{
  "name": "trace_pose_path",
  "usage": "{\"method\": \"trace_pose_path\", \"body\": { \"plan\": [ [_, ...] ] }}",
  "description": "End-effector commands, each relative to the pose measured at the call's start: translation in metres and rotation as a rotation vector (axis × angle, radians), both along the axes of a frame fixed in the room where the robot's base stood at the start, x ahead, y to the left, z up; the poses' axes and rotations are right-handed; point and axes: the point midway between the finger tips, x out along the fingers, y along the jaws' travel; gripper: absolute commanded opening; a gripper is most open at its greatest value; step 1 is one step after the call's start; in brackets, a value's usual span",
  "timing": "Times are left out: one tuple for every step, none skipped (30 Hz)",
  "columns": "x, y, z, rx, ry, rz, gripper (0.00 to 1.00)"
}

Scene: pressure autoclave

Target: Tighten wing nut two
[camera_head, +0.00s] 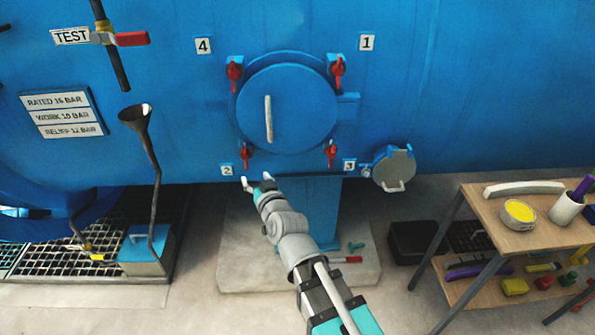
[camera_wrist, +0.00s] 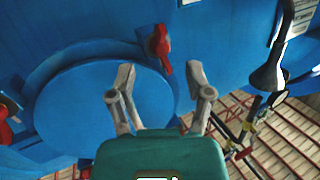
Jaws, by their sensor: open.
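Wing nut two (camera_head: 245,155) is a red wing nut at the lower left of the round blue door (camera_head: 300,105), beside the label 2 (camera_head: 227,170). My gripper (camera_head: 256,180) is just below it in the head view, with its two fingers apart and nothing between them. In the wrist view a red wing nut (camera_wrist: 160,45) at the door's rim shows beyond and between the open fingers (camera_wrist: 158,82). It appears to be nut two. The fingers look clear of it.
Other red wing nuts sit at the upper left (camera_head: 234,71), upper right (camera_head: 338,68) and lower right (camera_head: 331,154) of the door. A small round hatch (camera_head: 394,168) is to the right. A funnel (camera_head: 136,117) stands left. A wooden table (camera_head: 480,207) holds tools.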

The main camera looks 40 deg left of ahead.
Motion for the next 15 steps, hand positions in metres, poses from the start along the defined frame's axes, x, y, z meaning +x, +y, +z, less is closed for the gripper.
{"method": "trace_pose_path", "body": {
  "plan": [
    [0.003,-0.002,0.005,-0.014,0.019,0.000,0.66],
    [0.005,-0.003,0.005,-0.022,0.030,0.001,0.66],
    [0.006,-0.004,0.005,-0.033,0.047,0.001,0.66],
    [0.008,-0.005,0.006,-0.041,0.059,0.002,0.66],
    [0.009,-0.006,0.006,-0.050,0.073,0.003,0.66],
    [0.010,-0.007,0.006,-0.061,0.089,0.002,0.66],
    [0.012,-0.008,0.006,-0.070,0.102,0.002,0.66],
    [0.013,-0.010,0.006,-0.078,0.115,0.001,0.66],
    [0.015,-0.011,0.006,-0.090,0.133,-0.001,0.66],
    [0.017,-0.013,0.006,-0.098,0.145,-0.002,0.66],
    [0.018,-0.014,0.007,-0.108,0.158,-0.004,0.66],
    [0.020,-0.016,0.007,-0.119,0.174,-0.007,0.66],
    [0.021,-0.017,0.007,-0.128,0.188,-0.009,0.66],
    [0.022,-0.019,0.007,-0.136,0.201,-0.011,0.66],
    [0.024,-0.021,0.007,-0.149,0.218,-0.015,0.66]
  ]
}}
